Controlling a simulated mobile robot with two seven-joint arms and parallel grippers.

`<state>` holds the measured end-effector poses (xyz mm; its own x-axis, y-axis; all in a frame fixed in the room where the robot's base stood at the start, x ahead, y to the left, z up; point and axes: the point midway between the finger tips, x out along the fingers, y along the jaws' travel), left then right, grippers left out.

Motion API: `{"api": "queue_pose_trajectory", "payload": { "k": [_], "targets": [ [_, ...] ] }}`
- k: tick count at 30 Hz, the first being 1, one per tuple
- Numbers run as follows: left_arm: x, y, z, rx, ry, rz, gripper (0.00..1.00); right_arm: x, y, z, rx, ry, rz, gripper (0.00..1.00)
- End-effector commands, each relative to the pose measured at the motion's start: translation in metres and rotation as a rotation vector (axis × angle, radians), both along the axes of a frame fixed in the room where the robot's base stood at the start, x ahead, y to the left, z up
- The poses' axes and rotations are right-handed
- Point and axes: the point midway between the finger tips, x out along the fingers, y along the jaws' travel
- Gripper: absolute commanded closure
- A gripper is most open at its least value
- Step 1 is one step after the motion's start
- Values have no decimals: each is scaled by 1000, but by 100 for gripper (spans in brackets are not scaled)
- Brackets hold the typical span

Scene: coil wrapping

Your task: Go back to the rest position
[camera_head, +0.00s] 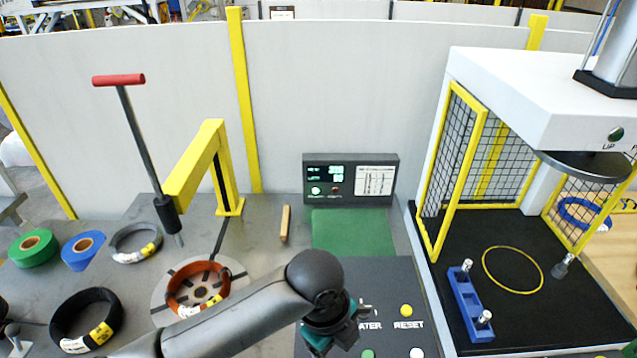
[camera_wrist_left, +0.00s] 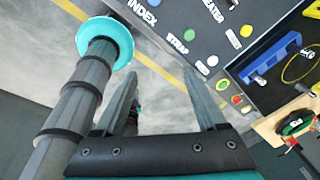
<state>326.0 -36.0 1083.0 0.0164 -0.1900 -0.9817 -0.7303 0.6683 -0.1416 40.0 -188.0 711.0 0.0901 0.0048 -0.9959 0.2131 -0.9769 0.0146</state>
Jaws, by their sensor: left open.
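My left gripper (camera_wrist_left: 161,74) shows in its wrist view with two dark fingers spread apart and nothing between them. Its fingers point over bare floor beside the control panel edge. In the head view my left arm reaches in from the bottom left, and its teal wrist is in front of the dark control panel (camera_head: 408,280), covering part of the lettering. The fingers are hard to make out there. The orange-brown coil (camera_head: 180,304) lies on the round wrapping plate (camera_head: 160,318), partly behind my arm. My right gripper cannot be made out in either view.
A yellow post (camera_head: 214,160) and a red-handled lever (camera_head: 118,80) stand behind the plate. Black coil (camera_head: 64,330), grey coil (camera_head: 148,236), green roll (camera_head: 17,254) and blue roll (camera_head: 70,259) lie at left. A caged press (camera_head: 540,90) with a blue fixture (camera_head: 460,303) stands at right.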

Motion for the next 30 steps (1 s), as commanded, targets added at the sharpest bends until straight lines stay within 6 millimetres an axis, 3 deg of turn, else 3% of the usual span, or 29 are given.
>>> {"api": "queue_pose_trajectory", "payload": {
  "k": [4,11,17,21,30],
  "targets": [
    [-18,-11,1,-110,36,231,27,22,1,1,2,-34,0,50],
    [-32,4,4,-251,102,721,27,-2,0,0,-1,3,0,50],
    [-44,48,-2,-307,148,1194,27,-8,-1,0,-2,14,0,50],
    [-59,92,-9,-308,154,1512,27,-8,-1,0,-2,14,0,50],
    [-97,170,-15,-265,97,1980,27,-3,-1,0,-1,7,0,50]
  ]
}}
